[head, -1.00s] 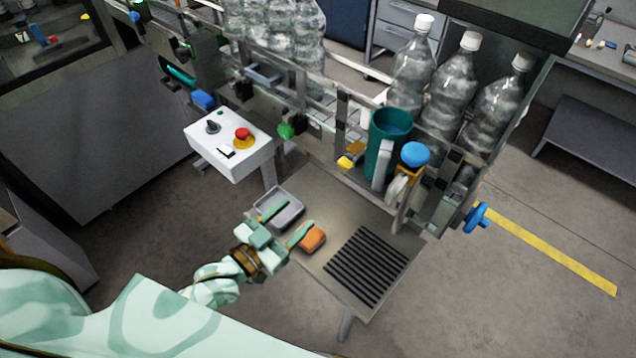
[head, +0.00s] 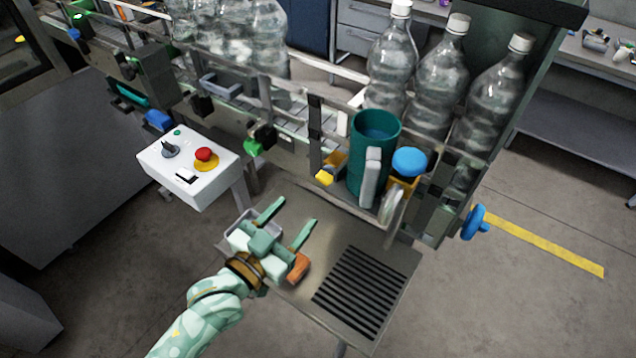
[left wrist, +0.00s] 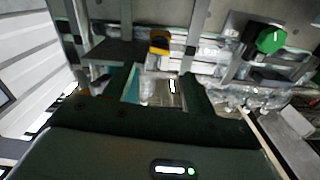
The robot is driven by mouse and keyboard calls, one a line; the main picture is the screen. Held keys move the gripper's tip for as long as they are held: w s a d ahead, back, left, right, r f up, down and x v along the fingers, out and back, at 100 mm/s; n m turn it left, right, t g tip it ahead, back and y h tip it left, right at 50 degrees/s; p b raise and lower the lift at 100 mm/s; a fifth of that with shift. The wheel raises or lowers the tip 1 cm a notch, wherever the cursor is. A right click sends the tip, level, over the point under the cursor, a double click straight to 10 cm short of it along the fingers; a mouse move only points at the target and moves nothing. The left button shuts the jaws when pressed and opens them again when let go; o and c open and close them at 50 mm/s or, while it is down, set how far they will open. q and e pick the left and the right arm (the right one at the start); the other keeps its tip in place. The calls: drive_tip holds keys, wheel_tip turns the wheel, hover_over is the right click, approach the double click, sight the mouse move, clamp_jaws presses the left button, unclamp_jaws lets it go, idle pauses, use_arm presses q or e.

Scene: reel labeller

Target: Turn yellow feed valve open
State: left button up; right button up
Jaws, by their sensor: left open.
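The yellow feed valve (head: 326,175) shows in the head view as a small yellow knob on the machine's front rail, just left of the teal cylinder. In the left wrist view a yellow part (left wrist: 159,41), which looks like the same valve, lies beyond the fingers at upper middle. My left gripper (head: 293,217) is open and empty above the metal side table, lower left of the valve and apart from it. Its fingers point up and to the right, toward the machine. My right gripper is not in view.
A green knob (head: 253,147) sits left of the valve; it shows in the left wrist view (left wrist: 270,40). The teal cylinder (head: 372,150) and a blue knob (head: 409,162) are to the right. A grey tray and orange block (head: 299,267) lie under my gripper. A control box (head: 188,165) stands left.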

sight(322, 183)
use_arm(q)
drive_tip(key=x, duration=1)
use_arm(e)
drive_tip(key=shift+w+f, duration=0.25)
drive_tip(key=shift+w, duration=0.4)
